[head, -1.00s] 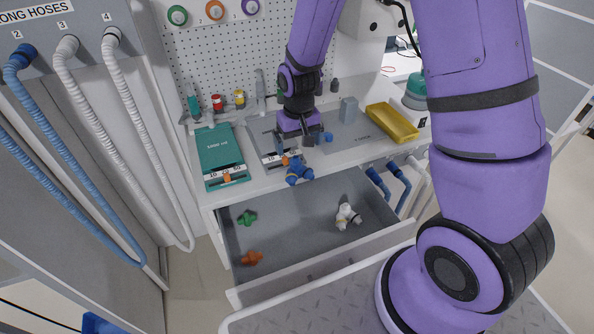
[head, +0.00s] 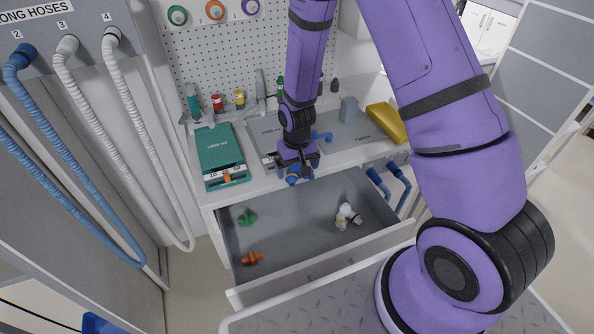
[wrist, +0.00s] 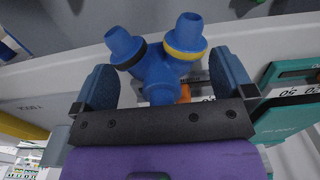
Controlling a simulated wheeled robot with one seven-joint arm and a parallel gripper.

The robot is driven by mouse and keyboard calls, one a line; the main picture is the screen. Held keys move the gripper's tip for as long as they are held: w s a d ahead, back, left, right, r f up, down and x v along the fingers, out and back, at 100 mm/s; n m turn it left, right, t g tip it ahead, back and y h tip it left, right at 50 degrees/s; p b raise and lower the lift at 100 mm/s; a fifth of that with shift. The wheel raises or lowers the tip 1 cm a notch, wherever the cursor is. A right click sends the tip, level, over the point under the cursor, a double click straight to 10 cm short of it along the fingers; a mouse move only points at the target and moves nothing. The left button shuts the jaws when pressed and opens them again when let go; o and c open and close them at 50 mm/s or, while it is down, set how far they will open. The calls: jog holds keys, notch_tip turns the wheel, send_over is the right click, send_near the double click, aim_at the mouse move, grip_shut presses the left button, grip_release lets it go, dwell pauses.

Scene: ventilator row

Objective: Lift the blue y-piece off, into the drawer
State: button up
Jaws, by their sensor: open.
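The blue y-piece (wrist: 155,68) has two upper arms, one with a black ring and one with a yellow ring. In the head view the y-piece (head: 292,179) is at the bench's front edge, mostly covered by my gripper (head: 298,164). In the wrist view my gripper (wrist: 163,82) is open, with one finger on each side of the y-piece and gaps between. What the y-piece's lower end sits on is hidden. The drawer (head: 298,249) stands open below the bench.
In the drawer lie a green piece (head: 247,218), an orange piece (head: 252,258) and a white piece (head: 346,215). The drawer's middle is clear.

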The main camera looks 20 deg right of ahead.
jog(key=shift+f, duration=0.1)
jog(key=c, duration=0.7)
jog(key=shift+o, duration=0.2)
